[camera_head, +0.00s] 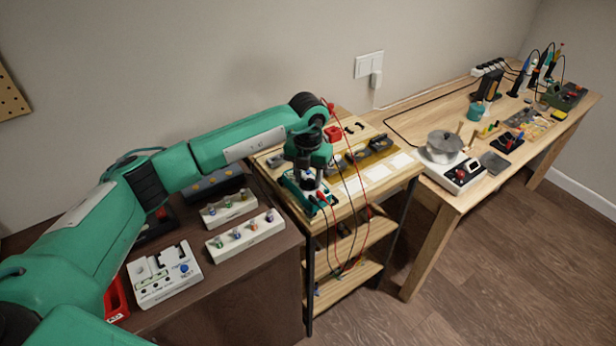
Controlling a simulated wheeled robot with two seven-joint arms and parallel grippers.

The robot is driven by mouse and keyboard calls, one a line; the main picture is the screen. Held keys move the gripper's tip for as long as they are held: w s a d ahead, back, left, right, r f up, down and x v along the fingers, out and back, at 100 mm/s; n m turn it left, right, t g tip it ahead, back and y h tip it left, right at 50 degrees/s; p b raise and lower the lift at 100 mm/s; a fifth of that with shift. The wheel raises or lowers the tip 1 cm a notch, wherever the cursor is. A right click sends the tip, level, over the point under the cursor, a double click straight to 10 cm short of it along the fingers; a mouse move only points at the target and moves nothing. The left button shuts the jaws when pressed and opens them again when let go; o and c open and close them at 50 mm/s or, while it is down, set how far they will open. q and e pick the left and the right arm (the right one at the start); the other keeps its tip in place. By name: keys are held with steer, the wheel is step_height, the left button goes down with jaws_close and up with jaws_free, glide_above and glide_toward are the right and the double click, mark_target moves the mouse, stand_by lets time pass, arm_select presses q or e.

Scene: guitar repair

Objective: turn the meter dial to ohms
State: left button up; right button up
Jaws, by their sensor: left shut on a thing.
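The meter (292,188) is a teal-edged device at the front left corner of the light wooden shelf unit's top. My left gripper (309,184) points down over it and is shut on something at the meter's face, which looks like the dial. The dial itself is hidden under the gripper, so its setting cannot be read. A red probe (322,196) and red and black leads lie beside the meter, and the leads hang down over the shelf's front. My right gripper is not in view.
On the dark cabinet at left are white racks (245,233) with coloured knobs and a white device (164,275). At right, a wooden table holds a pot (443,147) on a scale-like base. The floor in front is clear.

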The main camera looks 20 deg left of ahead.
mark_target(308, 181)
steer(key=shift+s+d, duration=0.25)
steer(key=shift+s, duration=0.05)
arm_select(q)
steer(key=o, duration=0.7)
steer(key=shift+r, duration=0.35)
step_height(308, 181, up, 13)
steer(key=b, duration=0.2)
steer(key=shift+b, duration=0.35)
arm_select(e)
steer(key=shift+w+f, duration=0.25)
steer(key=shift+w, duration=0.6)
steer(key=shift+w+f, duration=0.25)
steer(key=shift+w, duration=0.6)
